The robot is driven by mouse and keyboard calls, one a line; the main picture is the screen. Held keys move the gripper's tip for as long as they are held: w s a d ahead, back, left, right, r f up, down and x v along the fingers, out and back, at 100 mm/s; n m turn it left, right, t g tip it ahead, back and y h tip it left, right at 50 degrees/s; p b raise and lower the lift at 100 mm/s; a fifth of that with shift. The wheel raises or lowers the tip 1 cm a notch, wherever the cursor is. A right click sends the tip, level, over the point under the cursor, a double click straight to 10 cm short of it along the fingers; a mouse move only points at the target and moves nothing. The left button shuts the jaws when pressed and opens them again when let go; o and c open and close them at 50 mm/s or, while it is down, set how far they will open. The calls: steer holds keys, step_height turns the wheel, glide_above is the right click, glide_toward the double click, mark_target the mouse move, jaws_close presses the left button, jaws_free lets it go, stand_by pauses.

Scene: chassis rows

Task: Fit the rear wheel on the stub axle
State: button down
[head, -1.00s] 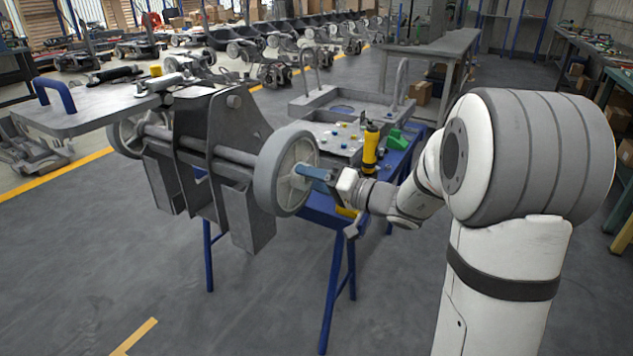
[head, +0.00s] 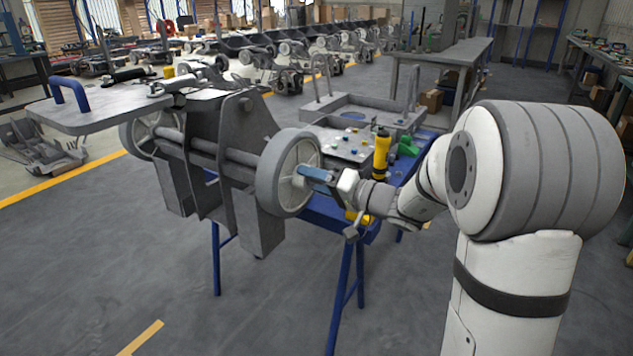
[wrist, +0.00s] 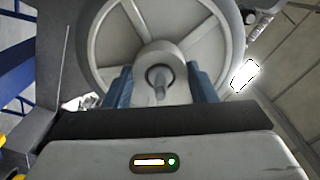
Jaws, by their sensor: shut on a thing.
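The grey rear wheel (head: 267,181) stands upright at the near end of the chassis axle (head: 240,157), close against the chassis side plate. My gripper (head: 309,176), with blue fingers, is at the wheel's outer face, shut on its hub. In the wrist view the wheel (wrist: 98,45) fills the top, and the fingers (wrist: 158,86) sit on either side of the round hub. A rod end shows inside the hub bore. The wheel's inner side is hidden, so how far it sits on the stub axle cannot be told.
The chassis (head: 205,130) has another wheel (head: 138,134) at its far end. A blue-legged bench (head: 335,208) behind my gripper carries a yellow-and-black bottle (head: 381,155), a green item (head: 409,148) and a grey tray (head: 345,112). The floor in front is clear.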

steer(key=shift+r, duration=0.2)
steer(key=c, duration=0.8)
jaws_free()
steer(key=o, duration=0.3)
steer(key=shift+f, duration=0.25)
steer(key=v, duration=0.7)
steer(key=shift+s+d+p, duration=0.25)
steer(key=shift+d+p, duration=0.05)
